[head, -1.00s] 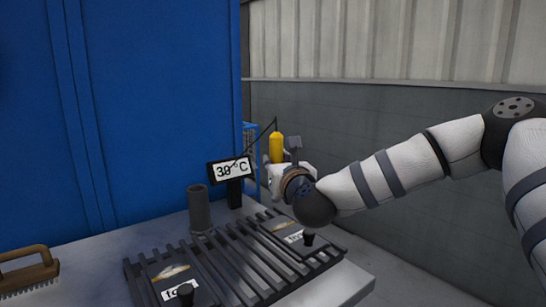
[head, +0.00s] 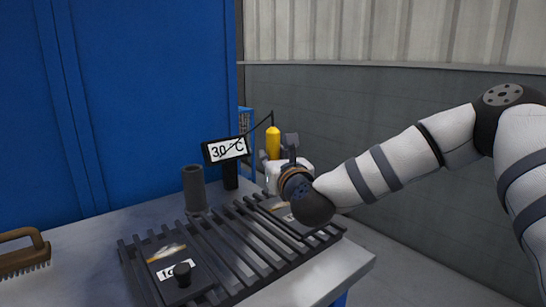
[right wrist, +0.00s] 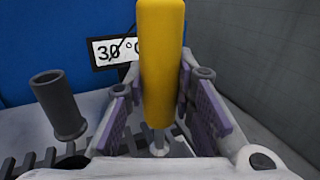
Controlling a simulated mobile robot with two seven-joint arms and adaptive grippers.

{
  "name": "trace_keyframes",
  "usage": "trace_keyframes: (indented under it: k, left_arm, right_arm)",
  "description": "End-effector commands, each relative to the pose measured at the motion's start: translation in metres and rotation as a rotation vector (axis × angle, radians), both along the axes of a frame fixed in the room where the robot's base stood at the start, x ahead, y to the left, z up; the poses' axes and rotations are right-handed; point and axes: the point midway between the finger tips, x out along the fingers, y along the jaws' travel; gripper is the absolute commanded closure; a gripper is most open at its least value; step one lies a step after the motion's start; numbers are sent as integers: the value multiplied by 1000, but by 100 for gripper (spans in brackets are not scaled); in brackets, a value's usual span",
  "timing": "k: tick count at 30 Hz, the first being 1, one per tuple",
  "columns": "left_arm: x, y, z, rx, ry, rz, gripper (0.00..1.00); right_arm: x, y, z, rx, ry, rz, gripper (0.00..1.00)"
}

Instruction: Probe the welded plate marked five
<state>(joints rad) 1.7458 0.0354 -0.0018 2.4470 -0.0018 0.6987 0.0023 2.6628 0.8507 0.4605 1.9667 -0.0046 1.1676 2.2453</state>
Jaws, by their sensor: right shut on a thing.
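My right gripper (head: 275,162) is shut on the yellow handle of the probe (head: 273,141), held upright above the far right end of the slatted rack (head: 232,252). In the right wrist view the handle (right wrist: 161,60) stands between the purple finger pads; its lower end is partly hidden. A thin black cable runs from its top to the display (head: 227,150), which reads about 30 °C. A dark plate (head: 158,265) with a weld bead, a partly covered label and a black knob lies at the near left of the rack. Another plate (head: 270,203) at the right is largely hidden by my arm. I cannot read a five.
A dark open tube (head: 193,190) stands behind the rack, left of the display. A wooden-handled brush (head: 22,250) lies at the left of the grey table (head: 85,250). A blue panel (head: 130,100) rises behind. The table's right edge is close to the rack.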

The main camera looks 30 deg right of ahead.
Motion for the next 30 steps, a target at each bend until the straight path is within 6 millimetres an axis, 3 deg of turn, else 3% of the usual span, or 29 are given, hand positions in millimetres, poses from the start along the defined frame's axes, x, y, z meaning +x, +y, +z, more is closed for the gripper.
trace_keyframes:
  k: [30]
  left_arm:
    - [-6,0,-7,0,19,0,60]
  right_arm:
    - [0,0,-14,0,0,0,100]
